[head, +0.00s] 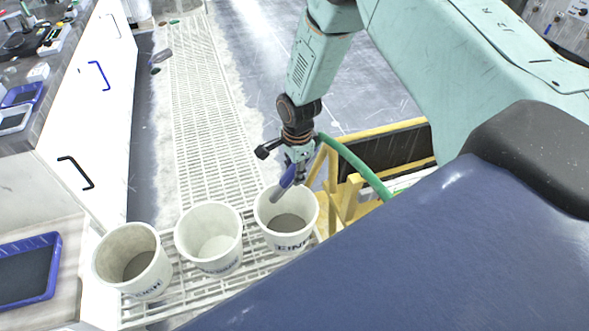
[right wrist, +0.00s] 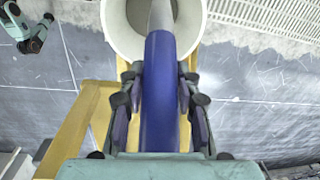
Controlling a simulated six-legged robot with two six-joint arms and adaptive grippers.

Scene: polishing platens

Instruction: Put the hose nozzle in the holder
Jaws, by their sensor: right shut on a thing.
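The hose nozzle (head: 284,181) has a blue body and a grey tip. My right gripper (head: 298,160) is shut on it above the rightmost white bucket (head: 308,209). The tip slants down and left over the bucket's mouth. In the right wrist view, the blue nozzle body (right wrist: 160,95) lies between the two fingers (right wrist: 160,105), and its grey tip points toward the white bucket (right wrist: 118,30). A green hose (head: 358,167) runs right from near the gripper. I cannot make out a holder for certain.
Two more white buckets, the middle one (head: 208,210) and the left one (head: 118,240), stand in the row on a white grating (head: 198,100). A yellow frame (head: 345,192) is right of the gripper. White cabinets (head: 85,110) line the left. Grey floor lies behind.

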